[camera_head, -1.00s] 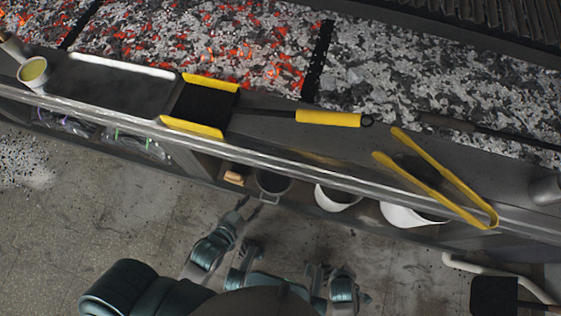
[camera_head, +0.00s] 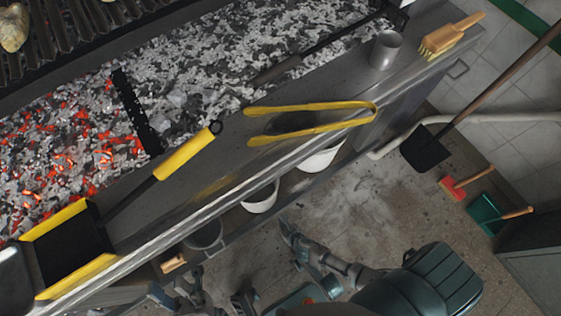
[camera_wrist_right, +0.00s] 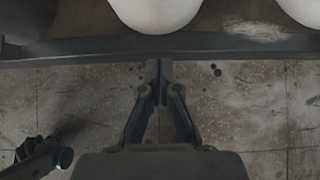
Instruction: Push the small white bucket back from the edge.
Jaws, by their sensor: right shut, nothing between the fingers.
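The small white bucket (camera_head: 261,197) stands on the low shelf under the grill counter, between a larger white bucket (camera_head: 322,158) and a dark grey one (camera_head: 205,236). In the right wrist view the small white bucket (camera_wrist_right: 157,12) is at top centre, its lower rim close to the shelf's front edge. My right gripper (camera_head: 285,226) is shut and empty; in the wrist view its fingertips (camera_wrist_right: 160,66) are at the shelf edge, below the bucket in the picture and apart from it. My left gripper (camera_head: 180,290) is low at the left, its jaws too small to read.
Hot embers lie behind. A shovel (camera_head: 428,150) and a green dustpan (camera_head: 485,212) are at right. The floor before the shelf is mostly clear.

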